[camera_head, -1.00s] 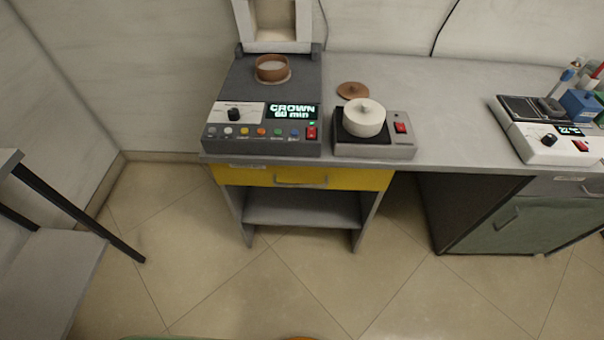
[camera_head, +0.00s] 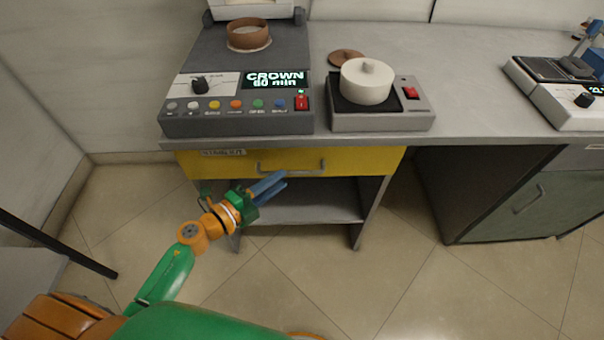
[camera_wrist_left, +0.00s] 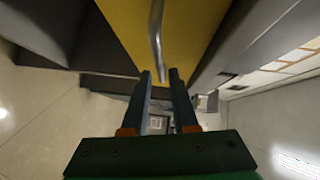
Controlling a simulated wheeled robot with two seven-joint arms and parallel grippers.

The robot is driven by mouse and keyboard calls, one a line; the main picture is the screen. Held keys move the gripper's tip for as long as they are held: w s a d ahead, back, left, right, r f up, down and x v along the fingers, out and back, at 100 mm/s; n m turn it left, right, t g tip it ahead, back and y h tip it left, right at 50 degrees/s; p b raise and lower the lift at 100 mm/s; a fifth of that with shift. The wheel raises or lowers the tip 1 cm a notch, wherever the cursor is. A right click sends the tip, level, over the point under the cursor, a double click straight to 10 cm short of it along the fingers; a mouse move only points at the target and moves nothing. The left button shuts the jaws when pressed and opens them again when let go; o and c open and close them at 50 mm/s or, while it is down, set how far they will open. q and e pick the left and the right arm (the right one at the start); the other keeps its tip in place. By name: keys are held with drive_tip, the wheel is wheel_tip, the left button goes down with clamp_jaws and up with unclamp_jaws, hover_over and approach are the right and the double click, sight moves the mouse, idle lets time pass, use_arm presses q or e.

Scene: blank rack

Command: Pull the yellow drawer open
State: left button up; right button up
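The yellow drawer (camera_head: 365,162) sits shut under the counter at the left, with a grey bar handle (camera_head: 300,168) across its front. My left gripper (camera_head: 282,182) reaches in from the lower left, its two blue fingers just below and in front of the handle. In the left wrist view, the fingers (camera_wrist_left: 160,73) are apart, with a clear gap. The handle (camera_wrist_left: 156,35) lines up with that gap there, against the yellow drawer front (camera_wrist_left: 190,25). I cannot tell whether the fingers touch the handle. My right gripper is not in view.
On the counter (camera_head: 465,105) above stand a control box (camera_head: 185,125) with a display and a small heater (camera_head: 380,122) bearing a white lidded pot (camera_head: 366,85). An open shelf (camera_head: 310,205) lies below the drawer. A green-grey cabinet (camera_head: 520,205) stands right.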

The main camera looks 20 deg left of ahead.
sight(291, 171)
use_arm(q)
drive_tip(key=x, duration=0.5)
drive_tip(key=shift+w, duration=0.15)
clamp_jaws()
idle(1.1)
